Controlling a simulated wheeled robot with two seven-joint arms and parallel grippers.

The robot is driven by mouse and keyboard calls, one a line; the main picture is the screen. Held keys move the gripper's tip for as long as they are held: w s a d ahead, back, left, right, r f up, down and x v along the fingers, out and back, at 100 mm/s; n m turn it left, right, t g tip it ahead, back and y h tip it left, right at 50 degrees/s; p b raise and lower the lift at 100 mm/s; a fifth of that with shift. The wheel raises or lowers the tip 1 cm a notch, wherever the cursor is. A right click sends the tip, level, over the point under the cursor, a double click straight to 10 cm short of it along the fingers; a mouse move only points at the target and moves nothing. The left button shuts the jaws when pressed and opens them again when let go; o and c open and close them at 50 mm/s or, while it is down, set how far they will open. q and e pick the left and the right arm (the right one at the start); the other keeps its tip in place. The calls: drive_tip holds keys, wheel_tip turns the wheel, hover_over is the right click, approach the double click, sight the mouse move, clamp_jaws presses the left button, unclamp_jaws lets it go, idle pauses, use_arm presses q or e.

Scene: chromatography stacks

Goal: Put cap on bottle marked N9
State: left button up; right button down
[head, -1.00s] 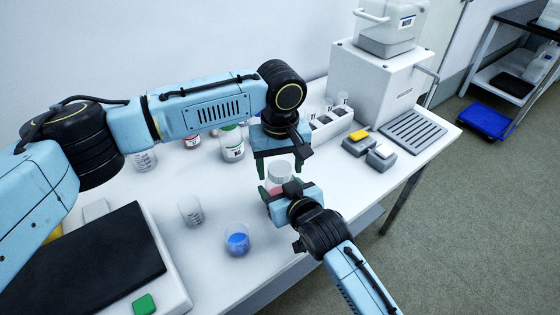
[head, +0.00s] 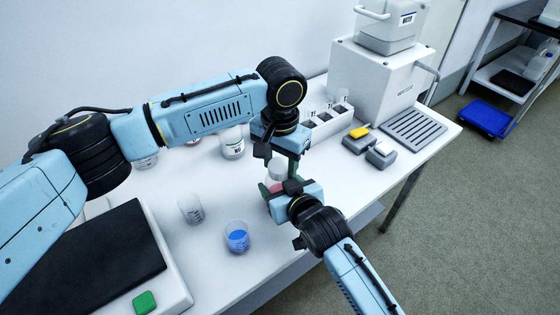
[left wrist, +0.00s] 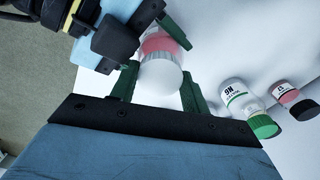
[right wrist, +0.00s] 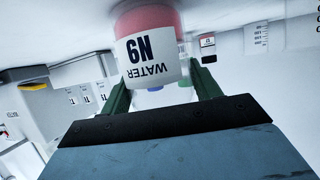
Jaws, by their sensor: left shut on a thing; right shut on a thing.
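The bottle marked N9 (right wrist: 150,58) holds pink liquid; its label also reads WATER and is upside down in the right wrist view. My right gripper (head: 280,192) is shut on this bottle and holds it above the table front. My left gripper (head: 285,165) is above it, shut on a white ribbed cap (left wrist: 160,74). In the left wrist view the cap sits over the bottle's top, in line with the pink body (left wrist: 158,43). I cannot tell how far the cap is threaded.
A green-capped bottle (head: 232,146) stands behind my left arm. A clear beaker (head: 191,209) and a blue-liquid beaker (head: 237,237) stand in front. A vial rack (head: 330,124), small blocks (head: 358,142) and a white machine (head: 375,75) are at the right.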

use_arm(q)
drive_tip(key=m, duration=0.3)
drive_tip(key=shift+m, duration=0.4)
drive_tip(key=m, duration=0.3)
drive_tip(key=shift+m, duration=0.4)
drive_tip(key=m, duration=0.3)
drive_tip(key=shift+m, duration=0.3)
drive_tip(key=m, duration=0.3)
drive_tip(key=shift+m, duration=0.3)
drive_tip(key=o, duration=1.1)
drive_tip(key=shift+r, duration=2.25)
drive_tip(key=shift+c, duration=0.6)
